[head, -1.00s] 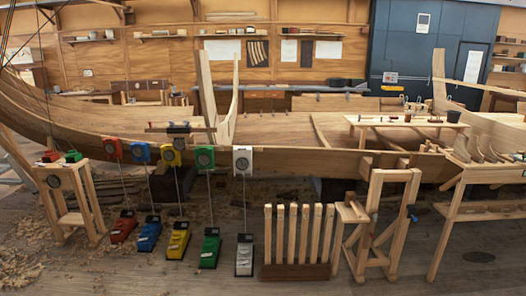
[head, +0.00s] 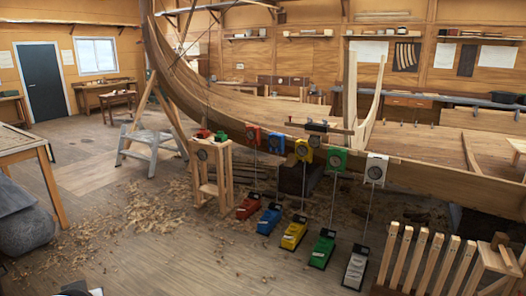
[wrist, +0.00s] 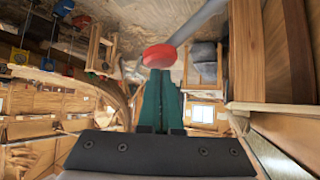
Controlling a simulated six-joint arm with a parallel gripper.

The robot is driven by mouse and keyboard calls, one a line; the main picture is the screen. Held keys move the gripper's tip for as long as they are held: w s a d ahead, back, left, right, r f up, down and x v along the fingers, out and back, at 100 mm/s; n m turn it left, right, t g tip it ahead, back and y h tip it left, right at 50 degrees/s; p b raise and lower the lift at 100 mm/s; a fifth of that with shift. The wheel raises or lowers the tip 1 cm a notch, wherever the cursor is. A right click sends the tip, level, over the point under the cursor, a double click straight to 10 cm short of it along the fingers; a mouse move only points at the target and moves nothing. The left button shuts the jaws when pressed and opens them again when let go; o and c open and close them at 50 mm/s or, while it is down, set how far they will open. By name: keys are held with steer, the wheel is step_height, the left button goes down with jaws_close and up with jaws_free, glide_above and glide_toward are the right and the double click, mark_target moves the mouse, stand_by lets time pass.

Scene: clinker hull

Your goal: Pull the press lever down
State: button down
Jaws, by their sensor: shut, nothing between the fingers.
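In the wrist view, a red knob (wrist: 159,55) sits at the end of a grey lever bar (wrist: 200,23), which slants up and right out of the frame. I take this to be the press lever. The rest of the press cannot be made out. My gripper (wrist: 160,73) shows there with two teal fingers shut together and nothing between them. Their tips line up with the knob and meet its lower edge in the picture. I cannot tell whether they touch it. The head view shows neither the gripper nor this knob.
A wooden stand (head: 209,173) and a grey step stool (head: 150,143) stand left. A bench (head: 25,150) is at the left edge. Shavings cover open floor between.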

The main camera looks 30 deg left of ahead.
steer(key=shift+w+f, duration=0.1)
steer(key=shift+f, duration=0.25)
steer(key=shift+w+f, duration=0.45)
steer(key=shift+f, duration=0.3)
steer(key=shift+w+f, duration=0.1)
steer(key=shift+f, duration=0.05)
steer(key=shift+w+f, duration=0.4)
steer(key=shift+f, duration=0.45)
